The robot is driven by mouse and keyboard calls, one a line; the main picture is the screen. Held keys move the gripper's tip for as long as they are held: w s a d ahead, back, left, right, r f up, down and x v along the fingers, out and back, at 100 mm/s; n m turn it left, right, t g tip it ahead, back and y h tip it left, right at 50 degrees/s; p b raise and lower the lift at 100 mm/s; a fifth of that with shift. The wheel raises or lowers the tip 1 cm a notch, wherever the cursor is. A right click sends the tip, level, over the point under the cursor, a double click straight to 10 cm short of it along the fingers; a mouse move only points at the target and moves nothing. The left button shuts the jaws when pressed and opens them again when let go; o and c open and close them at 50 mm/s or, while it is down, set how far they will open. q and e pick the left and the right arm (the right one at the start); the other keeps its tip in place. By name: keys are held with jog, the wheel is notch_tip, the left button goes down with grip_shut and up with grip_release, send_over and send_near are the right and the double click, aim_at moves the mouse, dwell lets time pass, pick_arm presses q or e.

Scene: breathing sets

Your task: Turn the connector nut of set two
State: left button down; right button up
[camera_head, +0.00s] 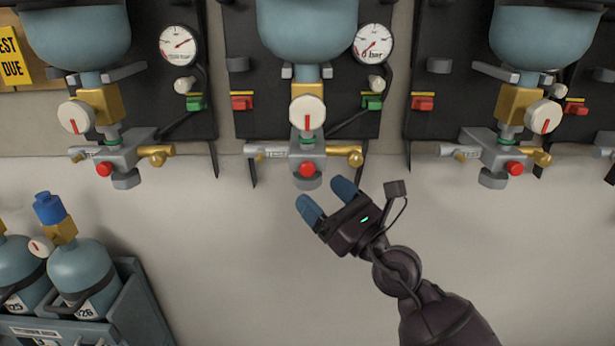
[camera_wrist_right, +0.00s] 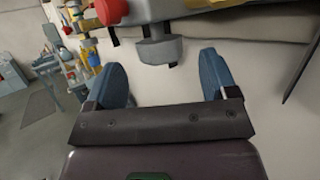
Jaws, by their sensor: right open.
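Several breathing sets hang in a row on the wall, and no set number is legible on them. The middle set has a blue-grey cylinder (camera_head: 308,35), a brass valve body, a white knob (camera_head: 307,113) with a red mark, and a grey block with a red button (camera_head: 307,169). A grey connector nut (camera_head: 306,182) is at the bottom of that block; it also shows in the right wrist view (camera_wrist_right: 160,50). My right gripper (camera_head: 327,197) is open and empty just below the nut, its blue fingers apart and not touching it. My left gripper is not in view.
Neighbouring sets hang at left (camera_head: 112,155) and right (camera_head: 495,155), with similar nuts. A crate (camera_head: 140,300) with spare blue-grey cylinders (camera_head: 85,268) stands at lower left. The wall below the middle set is bare. A brass fitting (camera_head: 345,152) sticks out right of the middle block.

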aim_at(308, 180)
jog(key=x, duration=0.3)
jog(key=shift+w+a+r, duration=0.1)
jog(key=shift+w+a, duration=0.05)
jog(key=shift+a, duration=0.05)
jog(key=shift+w+a+r, duration=0.15)
jog(key=shift+w+a, duration=0.1)
jog(key=shift+w, duration=0.1)
